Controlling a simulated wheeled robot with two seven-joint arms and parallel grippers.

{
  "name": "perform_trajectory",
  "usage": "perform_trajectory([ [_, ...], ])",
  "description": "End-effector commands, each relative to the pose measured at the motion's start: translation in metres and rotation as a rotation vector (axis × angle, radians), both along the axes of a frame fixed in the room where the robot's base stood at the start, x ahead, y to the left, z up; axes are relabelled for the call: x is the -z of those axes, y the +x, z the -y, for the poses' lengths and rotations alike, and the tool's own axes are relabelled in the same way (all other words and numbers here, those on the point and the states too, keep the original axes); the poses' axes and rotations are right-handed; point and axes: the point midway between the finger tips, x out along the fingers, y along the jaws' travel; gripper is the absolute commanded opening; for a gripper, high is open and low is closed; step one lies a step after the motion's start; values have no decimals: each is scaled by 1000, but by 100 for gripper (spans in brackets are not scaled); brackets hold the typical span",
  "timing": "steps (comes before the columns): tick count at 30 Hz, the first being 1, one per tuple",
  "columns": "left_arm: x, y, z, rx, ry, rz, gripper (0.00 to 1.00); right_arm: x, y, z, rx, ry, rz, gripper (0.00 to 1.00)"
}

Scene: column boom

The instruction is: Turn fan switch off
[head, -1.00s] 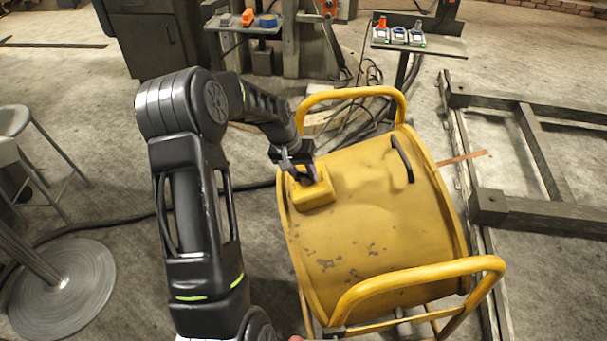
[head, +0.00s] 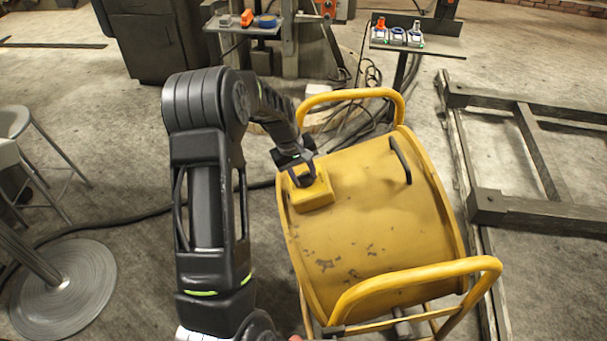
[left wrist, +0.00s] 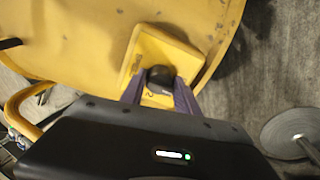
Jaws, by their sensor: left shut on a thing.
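The yellow drum fan (head: 370,230) stands on the floor in the middle of the head view, with a yellow switch box (head: 318,196) on its upper left side. In the left wrist view the switch box (left wrist: 172,57) carries a black knob (left wrist: 160,78). My left gripper (head: 302,181) is at the box, and its two fingers (left wrist: 160,92) are closed on either side of the knob. In the head view the gripper hides the knob. My right gripper is not in view.
Yellow tube handles (head: 425,274) arch over the drum's ends, and a black handle (head: 401,160) sits on its top. A wooden frame (head: 540,212) lies to the right. A stool (head: 20,150) and a round metal base (head: 62,290) stand to the left.

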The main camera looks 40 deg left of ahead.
Motion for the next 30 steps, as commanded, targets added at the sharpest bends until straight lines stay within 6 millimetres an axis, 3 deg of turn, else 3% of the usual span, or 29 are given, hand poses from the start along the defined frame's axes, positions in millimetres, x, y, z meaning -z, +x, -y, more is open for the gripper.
perform_trajectory([
  [9,1,1,1,-1,-3,0,0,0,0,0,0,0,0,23],
  [10,1,1,1,-1,-3,0,39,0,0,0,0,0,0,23],
  [17,0,0,1,-2,-1,1,57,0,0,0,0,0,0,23],
  [25,-1,0,0,-2,0,1,57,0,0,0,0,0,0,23],
  [30,-13,-2,-2,-2,2,4,57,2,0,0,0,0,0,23],
])
